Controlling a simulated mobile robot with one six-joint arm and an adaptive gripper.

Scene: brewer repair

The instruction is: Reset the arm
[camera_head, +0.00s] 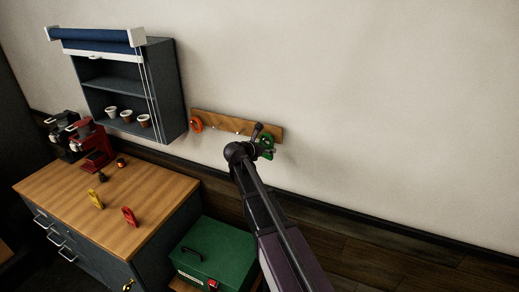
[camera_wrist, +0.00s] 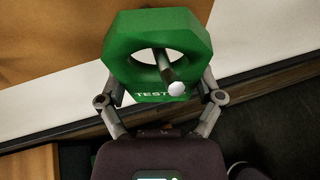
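My gripper (camera_wrist: 162,92) is at the wooden peg board on the wall. A green hexagonal tag (camera_wrist: 193,30) lettered "TEST" sits between its fingers in the wrist view. A grey peg with a pale round end (camera_wrist: 176,88) passes through the tag's hole. The fingers stand spread at either side of the tag, and I see no clear grip on it; their tips are partly hidden behind it. In the head view my arm reaches up to the board (camera_head: 220,122), with the green tag (camera_head: 267,146) at its right end.
An orange-red tag (camera_head: 196,124) hangs at the board's left end. Yellow (camera_head: 96,199) and red (camera_head: 129,216) tags stand on the wooden counter (camera_head: 62,192) near two coffee machines (camera_head: 97,149). A green box (camera_head: 212,254) is below my arm. The wall at right is clear.

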